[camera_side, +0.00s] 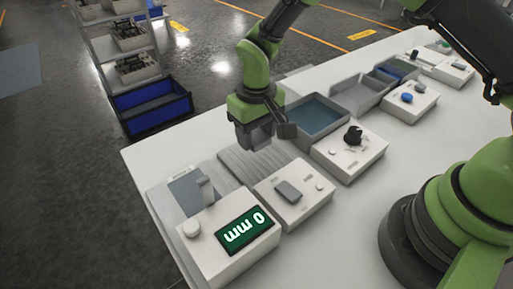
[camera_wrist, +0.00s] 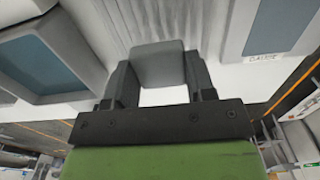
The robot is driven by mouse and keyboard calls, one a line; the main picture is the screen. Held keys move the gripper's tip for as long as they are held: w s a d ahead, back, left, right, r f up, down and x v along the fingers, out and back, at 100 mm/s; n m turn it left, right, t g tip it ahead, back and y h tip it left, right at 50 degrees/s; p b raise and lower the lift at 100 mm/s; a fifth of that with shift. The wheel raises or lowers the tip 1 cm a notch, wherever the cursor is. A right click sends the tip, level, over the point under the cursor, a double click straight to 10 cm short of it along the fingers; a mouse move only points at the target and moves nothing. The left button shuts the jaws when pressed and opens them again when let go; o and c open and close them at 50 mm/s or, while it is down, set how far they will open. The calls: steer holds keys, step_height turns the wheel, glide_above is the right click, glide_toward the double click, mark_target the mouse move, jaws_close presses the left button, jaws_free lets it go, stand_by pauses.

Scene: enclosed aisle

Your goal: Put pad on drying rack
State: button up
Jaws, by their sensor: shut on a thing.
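My gripper (camera_side: 262,134) is over the ribbed grey drying rack (camera_side: 240,170), between the thickness gauge and the water-like bin. In the wrist view my gripper (camera_wrist: 158,85) is shut on a grey pad (camera_wrist: 158,62), a rounded block held between its two dark fingers. The ribbed rack (camera_wrist: 150,18) lies behind the pad in that view. The pad appears above the rack, but I cannot tell the exact gap. In the side view the pad is hard to separate from the fingers.
A gauge (camera_side: 215,255) showing 0 mm stands at the front left. A grey bin (camera_side: 318,133) with a blue-grey inside is right of the rack. White boxes (camera_side: 305,208) (camera_side: 345,170) line the front side. A shelf with a blue crate (camera_side: 155,117) stands on the floor behind.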

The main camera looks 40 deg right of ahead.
mark_target(256, 157)
steer(key=shift+f, duration=2.25)
steer(key=o, duration=0.9)
steer(key=shift+f, duration=0.1)
step_height(256, 157, up, 12)
steer(key=shift+r, duration=0.2)
